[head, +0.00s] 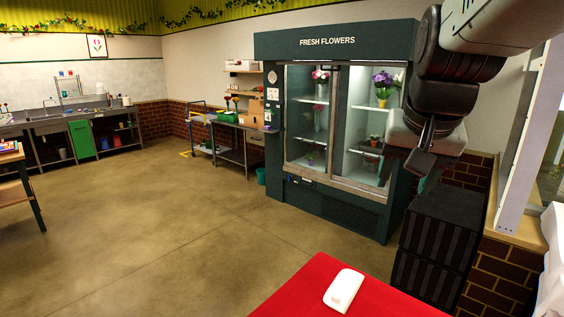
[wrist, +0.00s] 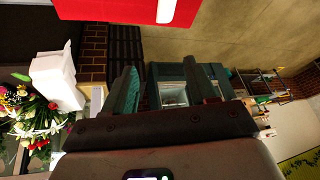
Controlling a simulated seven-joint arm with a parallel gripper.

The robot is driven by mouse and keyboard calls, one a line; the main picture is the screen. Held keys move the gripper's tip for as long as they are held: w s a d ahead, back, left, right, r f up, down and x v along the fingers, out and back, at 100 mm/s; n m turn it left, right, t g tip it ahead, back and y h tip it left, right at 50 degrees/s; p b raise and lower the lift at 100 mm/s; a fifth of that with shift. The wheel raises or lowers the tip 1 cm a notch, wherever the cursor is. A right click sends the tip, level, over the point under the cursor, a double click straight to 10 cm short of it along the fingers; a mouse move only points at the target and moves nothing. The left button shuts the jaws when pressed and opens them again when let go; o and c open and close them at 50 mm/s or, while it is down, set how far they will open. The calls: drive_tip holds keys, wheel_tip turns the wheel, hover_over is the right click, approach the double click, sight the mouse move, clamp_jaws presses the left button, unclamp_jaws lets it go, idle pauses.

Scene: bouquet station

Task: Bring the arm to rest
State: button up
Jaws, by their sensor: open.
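My arm hangs down at the upper right of the head view. My gripper (head: 408,172) is in front of the right side of the flower fridge (head: 398,60), above a dark ribbed box (head: 436,240). In the wrist view, the two fingers of my gripper (wrist: 160,78) stand apart with nothing between them, so it is open and empty. The fingers appear clear of any surface.
A red table top (head: 300,300) with a white rounded object (head: 344,289) is at the bottom. The window ledge (head: 520,232) is close on the right. In the wrist view, a white box (wrist: 55,78) stands beside flowers (wrist: 35,115). Open floor (head: 170,230) lies left.

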drive_tip(key=s+a+f+n, duration=0.1)
drive_tip(key=s+a+n, duration=0.1)
drive_tip(key=s+a, duration=0.3)
drive_tip(key=s+a+f+n+y, duration=0.1)
drive_tip(key=s+a+f+n, duration=0.1)
drive_tip(key=s+a, duration=0.4)
drive_tip(key=s+n, duration=0.1)
drive_tip(key=s, duration=0.2)
drive_tip(key=shift+s+t, duration=0.3)
